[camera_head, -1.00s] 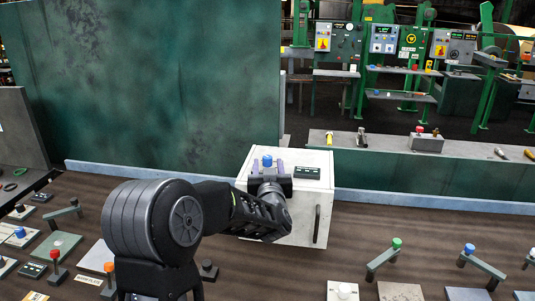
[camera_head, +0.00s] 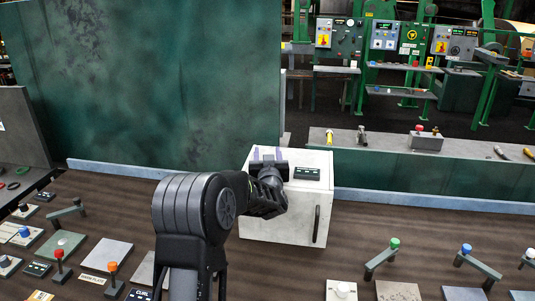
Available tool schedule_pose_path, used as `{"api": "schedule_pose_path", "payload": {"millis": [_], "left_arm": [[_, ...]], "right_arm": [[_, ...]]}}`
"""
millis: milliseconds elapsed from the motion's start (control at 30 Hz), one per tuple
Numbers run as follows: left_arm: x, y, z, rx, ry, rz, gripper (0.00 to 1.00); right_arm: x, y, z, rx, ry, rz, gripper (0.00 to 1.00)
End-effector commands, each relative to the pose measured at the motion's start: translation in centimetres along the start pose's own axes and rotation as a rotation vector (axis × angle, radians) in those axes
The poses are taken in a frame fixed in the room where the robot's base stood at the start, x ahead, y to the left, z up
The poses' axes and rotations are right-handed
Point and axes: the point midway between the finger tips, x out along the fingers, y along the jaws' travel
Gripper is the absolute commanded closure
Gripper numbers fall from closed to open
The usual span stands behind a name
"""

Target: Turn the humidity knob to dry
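A white box (camera_head: 275,229) stands on the brown bench, with a dark label plate (camera_head: 307,173) on its top and a dark handle on its front. The label text is too small to read. My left gripper (camera_head: 268,153) is over the box top, left of the plate. Its two purplish fingertips stand apart, with pale box top showing between them. The blue knob on the box top is hidden behind my gripper now, so I cannot tell if the fingers touch it. My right gripper is not in view.
Several small levers and knobs on plates stand at the left, such as a red knob (camera_head: 59,254) and an orange knob (camera_head: 112,267). Levers with a green knob (camera_head: 394,243) and a blue knob (camera_head: 466,248) stand at the right. A green panel (camera_head: 150,80) rises behind.

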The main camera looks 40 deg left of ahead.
Motion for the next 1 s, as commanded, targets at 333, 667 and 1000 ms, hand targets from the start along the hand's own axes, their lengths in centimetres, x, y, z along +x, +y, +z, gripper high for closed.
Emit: {"api": "schedule_pose_path", "payload": {"millis": [333, 667, 1000], "left_arm": [[0.0, 0.0, 0.0, 0.000, 0.000, 0.000, 0.79], [0.0, 0.0, 0.0, 0.000, 0.000, 0.000, 1.00], [0.1, 0.1, 0.4, -0.005, 0.005, 0.037, 1.00]], "right_arm": [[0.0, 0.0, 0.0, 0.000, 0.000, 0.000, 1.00], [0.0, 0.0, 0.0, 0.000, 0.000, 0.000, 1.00], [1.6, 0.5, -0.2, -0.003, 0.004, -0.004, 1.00]]}}
